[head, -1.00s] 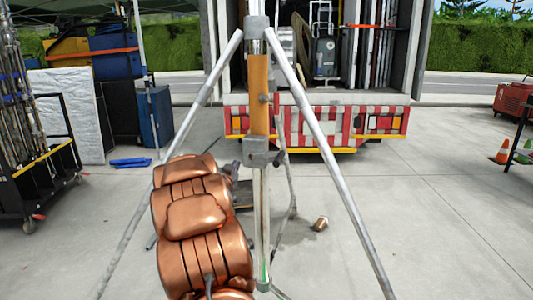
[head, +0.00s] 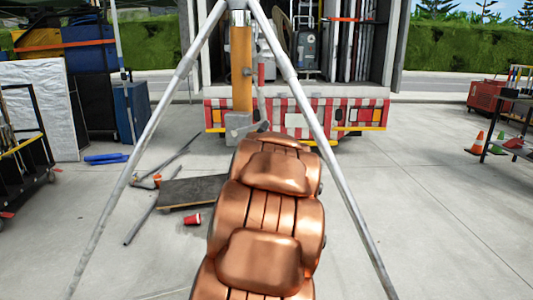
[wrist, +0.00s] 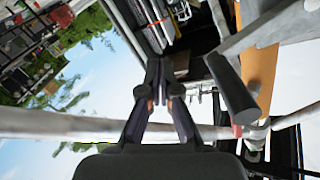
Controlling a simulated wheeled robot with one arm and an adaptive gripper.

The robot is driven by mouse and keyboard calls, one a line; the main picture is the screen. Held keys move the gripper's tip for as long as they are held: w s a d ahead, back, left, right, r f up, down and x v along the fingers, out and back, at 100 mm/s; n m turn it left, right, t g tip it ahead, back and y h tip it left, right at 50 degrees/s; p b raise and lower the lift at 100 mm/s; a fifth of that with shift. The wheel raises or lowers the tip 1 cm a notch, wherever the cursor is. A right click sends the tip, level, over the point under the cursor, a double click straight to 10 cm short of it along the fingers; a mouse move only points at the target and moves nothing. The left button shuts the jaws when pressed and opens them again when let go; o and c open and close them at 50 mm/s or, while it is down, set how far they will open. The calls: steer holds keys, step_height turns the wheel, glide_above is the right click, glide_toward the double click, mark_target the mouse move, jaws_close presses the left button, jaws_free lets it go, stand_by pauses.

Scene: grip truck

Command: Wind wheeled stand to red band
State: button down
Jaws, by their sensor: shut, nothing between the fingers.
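The stand has silver splayed legs (head: 315,115) and an orange upright column (head: 241,70) with a grey collar (head: 238,122) low on it. A red piece (head: 261,75) shows on a thin pole just right of the column; I cannot tell whether it is the red band. My copper arm hides the stand's lower part and my gripper in the head view. In the wrist view my gripper (wrist: 162,65) is shut and empty. The orange column (wrist: 259,75) and a dark grey rod end (wrist: 232,90) are to its right, apart from the fingers.
A dark flat board (head: 195,192), loose pipes and a red cup (head: 193,219) lie on the ground left of my arm. The truck's striped bumper (head: 345,115) is behind the stand. Cones (head: 477,143) and a cart stand at right. Open concrete lies at right front.

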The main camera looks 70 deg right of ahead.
steer(key=w+p, duration=0.3)
steer(key=w, duration=0.3)
steer(key=shift+a+f+p, duration=0.35)
steer(key=shift+f, duration=0.1)
steer(key=c, duration=0.7)
jaws_free()
steer(key=shift+s+a, duration=0.1)
steer(key=shift+a, duration=0.05)
steer(key=shift+s+a, duration=0.2)
steer(key=shift+a, duration=1.4)
steer(key=shift+s+a, duration=0.25)
steer(key=shift+a, duration=1.35)
steer(key=shift+s+a, duration=0.2)
steer(key=shift+a, duration=1.4)
